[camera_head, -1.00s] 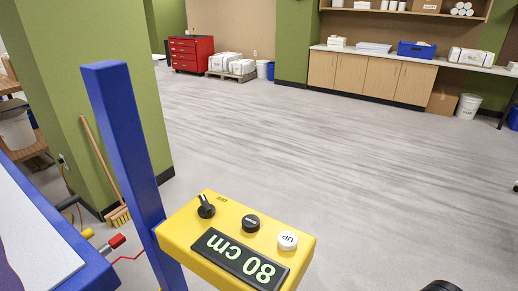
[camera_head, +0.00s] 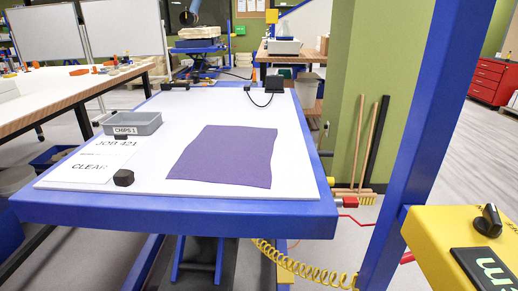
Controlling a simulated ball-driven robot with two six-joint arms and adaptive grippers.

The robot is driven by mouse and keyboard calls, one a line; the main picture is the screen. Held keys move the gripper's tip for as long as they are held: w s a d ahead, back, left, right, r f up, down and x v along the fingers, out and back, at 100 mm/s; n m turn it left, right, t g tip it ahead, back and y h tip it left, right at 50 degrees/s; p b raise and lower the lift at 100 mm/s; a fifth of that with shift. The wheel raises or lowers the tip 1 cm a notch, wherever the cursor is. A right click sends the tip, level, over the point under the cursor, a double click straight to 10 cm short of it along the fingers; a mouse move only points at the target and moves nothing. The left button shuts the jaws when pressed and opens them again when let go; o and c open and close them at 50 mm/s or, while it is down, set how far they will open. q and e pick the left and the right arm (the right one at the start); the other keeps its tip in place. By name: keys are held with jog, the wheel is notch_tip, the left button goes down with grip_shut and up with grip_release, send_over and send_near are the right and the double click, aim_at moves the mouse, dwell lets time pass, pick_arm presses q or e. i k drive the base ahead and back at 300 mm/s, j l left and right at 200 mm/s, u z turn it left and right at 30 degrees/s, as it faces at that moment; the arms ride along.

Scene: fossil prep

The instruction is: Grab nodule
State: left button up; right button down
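No thing in view is clearly the nodule. A small dark lump (camera_head: 124,178) sits at the front left of the white-topped blue table, at the edge of a paper. A pale, rough block (camera_head: 201,32) rests on a blue stand in the background; I cannot tell whether it is a nodule. A purple mat (camera_head: 225,156) lies bare on the table. Neither of my grippers shows.
A grey tray marked CHIPS 1 (camera_head: 133,123) stands beside a JOB 421 CLEAR sheet (camera_head: 92,165). A black device (camera_head: 274,84) is at the table's back. A blue post (camera_head: 428,110) and yellow control box (camera_head: 455,240) stand right; a wooden bench (camera_head: 60,97) is left.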

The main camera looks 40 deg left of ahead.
aim_at(125, 178)
jog(key=u, duration=2.2)
